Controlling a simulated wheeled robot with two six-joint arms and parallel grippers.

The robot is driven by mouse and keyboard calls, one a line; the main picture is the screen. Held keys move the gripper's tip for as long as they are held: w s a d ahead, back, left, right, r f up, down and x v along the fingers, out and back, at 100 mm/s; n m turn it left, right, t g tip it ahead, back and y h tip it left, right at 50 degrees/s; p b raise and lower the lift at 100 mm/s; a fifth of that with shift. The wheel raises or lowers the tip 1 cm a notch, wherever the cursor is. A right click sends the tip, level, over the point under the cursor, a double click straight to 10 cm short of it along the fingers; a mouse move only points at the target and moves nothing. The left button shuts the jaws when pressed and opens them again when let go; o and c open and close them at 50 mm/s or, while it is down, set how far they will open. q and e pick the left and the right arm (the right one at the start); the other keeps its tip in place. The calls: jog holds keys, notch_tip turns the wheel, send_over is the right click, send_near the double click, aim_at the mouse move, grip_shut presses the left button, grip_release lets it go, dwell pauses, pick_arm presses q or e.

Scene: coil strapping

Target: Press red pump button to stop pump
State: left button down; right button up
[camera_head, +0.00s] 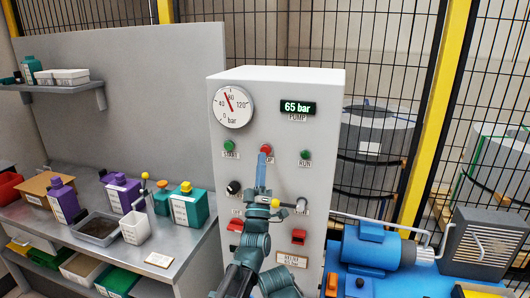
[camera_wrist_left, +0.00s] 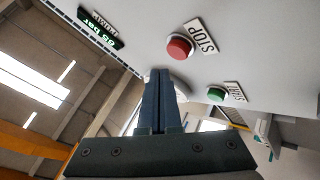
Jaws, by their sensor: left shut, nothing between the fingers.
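The red stop button (camera_head: 266,149) is on the front of the grey pump cabinet (camera_head: 290,90), partly covered by my left gripper in the head view. In the left wrist view the red button (camera_wrist_left: 179,47) shows whole beside its STOP label (camera_wrist_left: 201,35). My left gripper (camera_head: 263,158) is shut and empty, its fingertips just below the button in the head view. In the wrist view the fingertips (camera_wrist_left: 160,72) lie a little off the button, with cabinet face visible between. The pump display (camera_head: 298,107) reads 65 bar. My right gripper is not in view.
A green START button (camera_head: 229,146) and a green RUN lamp (camera_head: 305,155) flank the stop button. Knobs, a yellow-tipped lever and red switches (camera_head: 298,237) sit lower. A bench with bottles (camera_head: 120,192) stands left, a blue pump (camera_head: 372,247) right.

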pick_arm(q)
jog(key=s, duration=0.1)
jog(key=s+a, duration=0.1)
jog(key=s, duration=0.1)
jog(key=shift+s, duration=0.25)
dwell(0.4)
